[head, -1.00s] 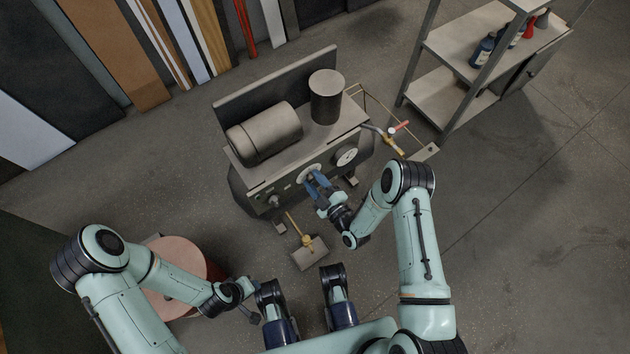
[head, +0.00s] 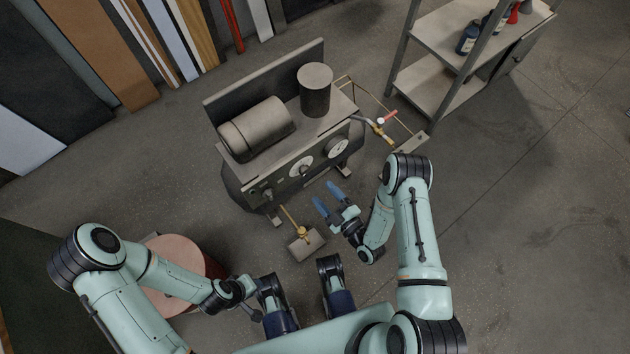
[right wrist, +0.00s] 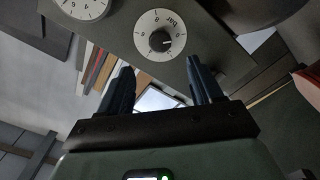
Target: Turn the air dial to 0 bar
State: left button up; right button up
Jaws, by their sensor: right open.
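The air dial (head: 301,167) is a round white disc with a black knob on the front panel of the grey machine (head: 262,172). In the right wrist view the dial (right wrist: 147,22) shows printed numbers and "bar"; I cannot read for certain which number the knob points at. My right gripper (head: 328,197) is open and empty, its blue fingers apart and clear of the panel, in front of the dial. In the right wrist view the dial appears beyond the gap between the fingertips (right wrist: 160,66). My left gripper (head: 248,292) is low at the left, its fingers unclear.
A white gauge (head: 337,147) sits right of the dial. A pipe with a red-handled valve (head: 386,119) sticks out at the machine's right end. A brass-coloured fitting on a block (head: 305,243) stands below the panel. A shelf (head: 437,85) stands at the right, with open floor beyond.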

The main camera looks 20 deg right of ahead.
jog(key=shift+v, duration=2)
